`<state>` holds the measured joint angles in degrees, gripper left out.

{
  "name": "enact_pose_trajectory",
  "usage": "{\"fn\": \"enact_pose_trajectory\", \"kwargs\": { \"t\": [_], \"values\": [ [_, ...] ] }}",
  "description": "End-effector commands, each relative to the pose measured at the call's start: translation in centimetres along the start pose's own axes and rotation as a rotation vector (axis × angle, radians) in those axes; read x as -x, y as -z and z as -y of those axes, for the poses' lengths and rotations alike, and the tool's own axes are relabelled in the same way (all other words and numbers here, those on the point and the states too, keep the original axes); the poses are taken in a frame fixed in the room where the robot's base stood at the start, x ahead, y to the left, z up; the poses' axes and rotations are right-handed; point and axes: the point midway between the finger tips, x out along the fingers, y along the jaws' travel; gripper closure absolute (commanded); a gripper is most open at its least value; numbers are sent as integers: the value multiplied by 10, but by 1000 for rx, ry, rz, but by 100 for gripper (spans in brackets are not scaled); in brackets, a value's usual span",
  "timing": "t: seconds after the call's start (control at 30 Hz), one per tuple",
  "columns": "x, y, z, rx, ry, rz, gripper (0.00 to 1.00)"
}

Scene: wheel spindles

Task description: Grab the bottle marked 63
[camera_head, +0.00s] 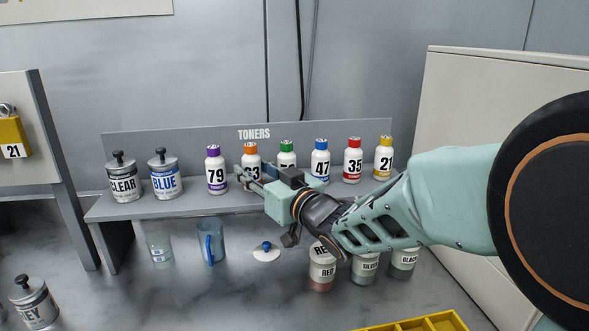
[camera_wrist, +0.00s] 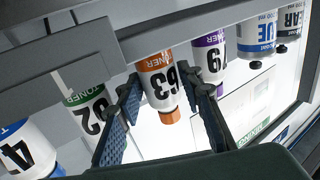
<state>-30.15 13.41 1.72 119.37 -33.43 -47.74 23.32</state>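The bottle marked 63 (camera_head: 252,155) is white with an orange cap and an orange-banded label. It stands upright on the grey toner shelf (camera_head: 160,207), between bottle 79 and a green-capped bottle. My gripper (camera_head: 244,178) is in front of it and hides part of its label in the head view. In the wrist view the picture is upside down, and the bottle (camera_wrist: 158,72) shows its 63 between the two blue-padded fingers of my gripper (camera_wrist: 160,86). The fingers are apart, with gaps beside the bottle. How deep the bottle sits between them is unclear.
Purple-capped bottle 79 (camera_head: 216,172) and the green-capped bottle (camera_wrist: 90,105), reading 82 or 28 upside down, stand close on either side. Bottles 47 (camera_head: 320,160), 35 (camera_head: 352,160) and 21 (camera_head: 384,160) are farther right. A blue jug (camera_head: 210,242) stands below the shelf.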

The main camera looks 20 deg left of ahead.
Motion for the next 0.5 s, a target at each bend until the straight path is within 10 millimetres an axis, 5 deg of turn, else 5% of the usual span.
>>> {"fn": "enact_pose_trajectory", "kwargs": {
  "t": [0.37, 0.5],
  "values": [
    [-14, 0, 0, 0, -1, -1, 66],
    [-14, 0, 0, 0, -1, -1, 79]
  ]
}}
